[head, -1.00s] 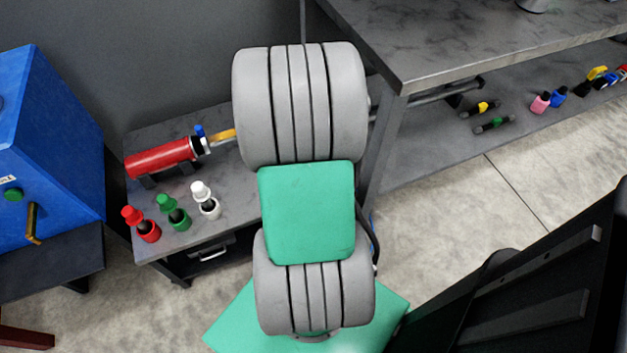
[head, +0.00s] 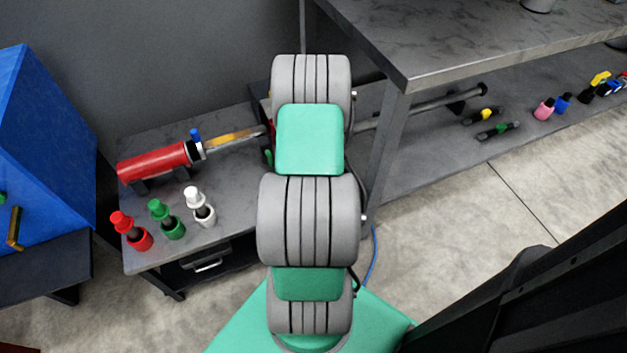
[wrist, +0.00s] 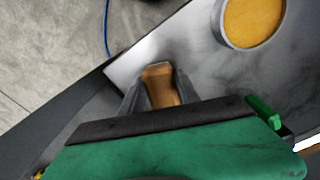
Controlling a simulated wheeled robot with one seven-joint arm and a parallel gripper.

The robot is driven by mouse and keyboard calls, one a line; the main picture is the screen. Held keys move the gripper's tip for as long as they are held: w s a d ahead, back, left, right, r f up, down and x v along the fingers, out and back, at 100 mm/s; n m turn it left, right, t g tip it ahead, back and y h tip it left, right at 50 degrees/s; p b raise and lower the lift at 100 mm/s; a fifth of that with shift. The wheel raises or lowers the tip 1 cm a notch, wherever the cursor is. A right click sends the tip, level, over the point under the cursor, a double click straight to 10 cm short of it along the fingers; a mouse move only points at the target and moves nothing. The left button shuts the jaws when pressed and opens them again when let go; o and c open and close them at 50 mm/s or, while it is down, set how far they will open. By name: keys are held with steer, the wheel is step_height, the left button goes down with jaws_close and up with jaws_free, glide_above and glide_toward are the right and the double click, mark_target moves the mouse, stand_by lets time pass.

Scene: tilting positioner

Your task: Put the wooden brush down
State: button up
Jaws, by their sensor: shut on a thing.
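The wooden brush (wrist: 158,74) shows in the wrist view as a short piece of brown wood between my fingers. My gripper (wrist: 160,92) is shut on it. The rest of the brush is hidden, and I cannot tell whether it touches the grey surface (wrist: 195,48) beyond it. In the head view my own arm covers the gripper and the brush.
A round orange-topped thing with a grey rim (wrist: 222,28) is at upper right in the wrist view. The low grey bench (head: 235,228) holds a red cylinder (head: 152,162) and red (head: 131,232), green (head: 166,220) and white (head: 200,206) bottles. A taller table (head: 450,45) stands right.

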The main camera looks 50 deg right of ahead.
steer(key=shift+f, duration=0.25)
steer(key=shift+f, duration=0.15)
steer(key=o, duration=1.2)
